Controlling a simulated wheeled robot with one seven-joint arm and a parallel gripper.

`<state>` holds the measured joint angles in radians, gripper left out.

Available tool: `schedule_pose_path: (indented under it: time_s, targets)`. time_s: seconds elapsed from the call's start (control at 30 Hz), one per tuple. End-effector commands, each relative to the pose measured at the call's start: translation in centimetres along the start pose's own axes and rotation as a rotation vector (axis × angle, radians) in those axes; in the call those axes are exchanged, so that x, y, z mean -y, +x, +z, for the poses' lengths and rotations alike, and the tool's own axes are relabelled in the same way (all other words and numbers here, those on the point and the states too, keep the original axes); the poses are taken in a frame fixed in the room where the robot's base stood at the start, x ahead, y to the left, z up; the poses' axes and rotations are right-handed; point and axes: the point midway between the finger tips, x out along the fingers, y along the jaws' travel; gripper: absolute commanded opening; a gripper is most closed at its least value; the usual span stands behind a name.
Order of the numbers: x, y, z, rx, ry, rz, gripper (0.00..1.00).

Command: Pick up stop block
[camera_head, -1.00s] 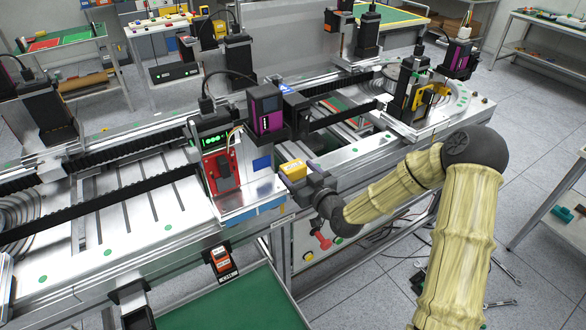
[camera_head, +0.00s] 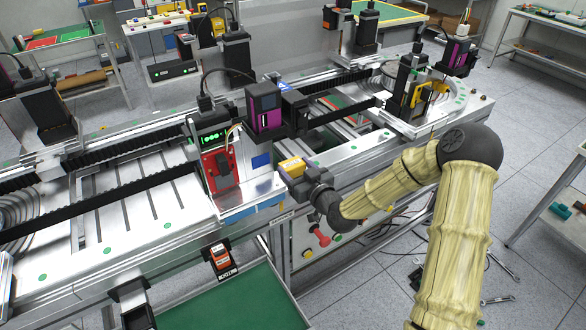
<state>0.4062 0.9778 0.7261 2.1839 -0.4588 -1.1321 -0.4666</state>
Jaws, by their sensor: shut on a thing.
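My gripper (camera_head: 293,180) is at the front edge of the long metal machine, at the end of my yellow-sleeved arm. It is shut on a small yellow block (camera_head: 291,166), which I take to be the stop block. The block shows at the jaw tips, close to the silver housing with the red panel. The jaws partly hide it. I cannot tell whether the block still touches the machine.
The machine's silver housing with a red panel (camera_head: 219,172) stands just left of my gripper. A purple-and-black unit (camera_head: 264,108) stands behind it. A green-topped surface (camera_head: 235,305) lies below at the front. A side table (camera_head: 560,215) stands at the right.

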Motion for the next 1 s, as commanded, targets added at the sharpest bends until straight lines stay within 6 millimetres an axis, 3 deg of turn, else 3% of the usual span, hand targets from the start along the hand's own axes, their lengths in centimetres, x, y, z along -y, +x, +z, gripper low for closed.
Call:
schedule_pose_path:
  time_s: [0.27, 0.5, 1.0]
  targets:
    - [0.0, 0.0, -0.9, -0.002, -0.004, 0.000, 0.35]
    - [0.0, -0.2, -3.7, -0.004, -0.005, 0.000, 0.35]
    - [-0.1, -10.4, -2.9, 0.000, -0.002, 0.002, 0.35]
